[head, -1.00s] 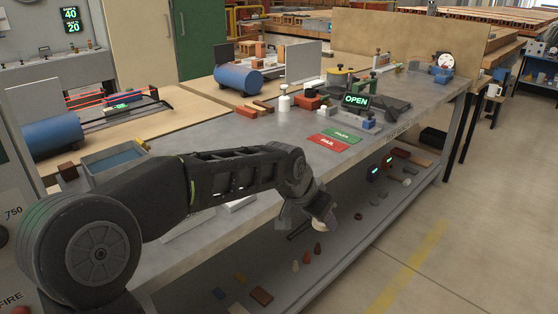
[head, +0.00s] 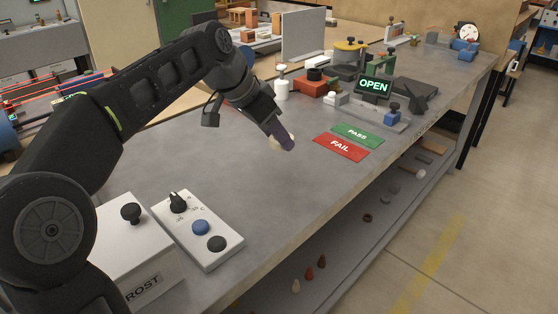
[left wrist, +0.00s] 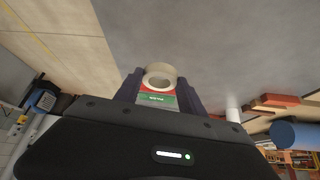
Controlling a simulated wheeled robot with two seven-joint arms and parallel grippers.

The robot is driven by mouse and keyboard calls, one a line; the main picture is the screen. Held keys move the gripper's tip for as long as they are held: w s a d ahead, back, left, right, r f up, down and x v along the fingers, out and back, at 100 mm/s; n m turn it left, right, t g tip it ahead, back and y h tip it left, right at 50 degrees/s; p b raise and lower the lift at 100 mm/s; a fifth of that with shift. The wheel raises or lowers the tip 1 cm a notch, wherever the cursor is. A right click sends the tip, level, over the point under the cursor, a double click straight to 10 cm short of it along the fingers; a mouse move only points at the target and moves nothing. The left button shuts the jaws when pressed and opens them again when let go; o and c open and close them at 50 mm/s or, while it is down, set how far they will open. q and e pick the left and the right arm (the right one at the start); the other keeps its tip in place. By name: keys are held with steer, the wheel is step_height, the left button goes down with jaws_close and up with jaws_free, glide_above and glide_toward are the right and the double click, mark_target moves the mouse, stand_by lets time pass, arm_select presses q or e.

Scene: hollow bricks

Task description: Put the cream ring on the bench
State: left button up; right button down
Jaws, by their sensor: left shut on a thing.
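The cream ring (left wrist: 160,68) is a short hollow cylinder, held between the two dark fingers of my left gripper (left wrist: 160,90) in the left wrist view. In the head view my left gripper (head: 283,141) points down over the middle of the grey bench (head: 240,180), left of the mats. Only small parts of the ring show there, as the fingers hide most of it. The ring appears to be above the bench top; the exact gap is hard to tell. My right gripper is not in view.
A red FAIL mat (head: 341,148) and a green PASS mat (head: 357,136) lie right of my left gripper. A control box (head: 197,230) with knobs stands nearer. A white bottle (head: 281,88) and the OPEN display (head: 373,86) are farther back. The bench between is bare.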

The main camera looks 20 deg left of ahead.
arm_select(q)
step_height(320, 180, down, 5)
steer(key=shift+s+f+b, duration=0.1)
steer(key=shift+f+b, duration=0.1)
steer(key=shift+b, duration=0.6)
steer(key=shift+f, duration=0.2)
steer(key=shift+f+b, duration=0.45)
steer(key=shift+f, duration=1.4)
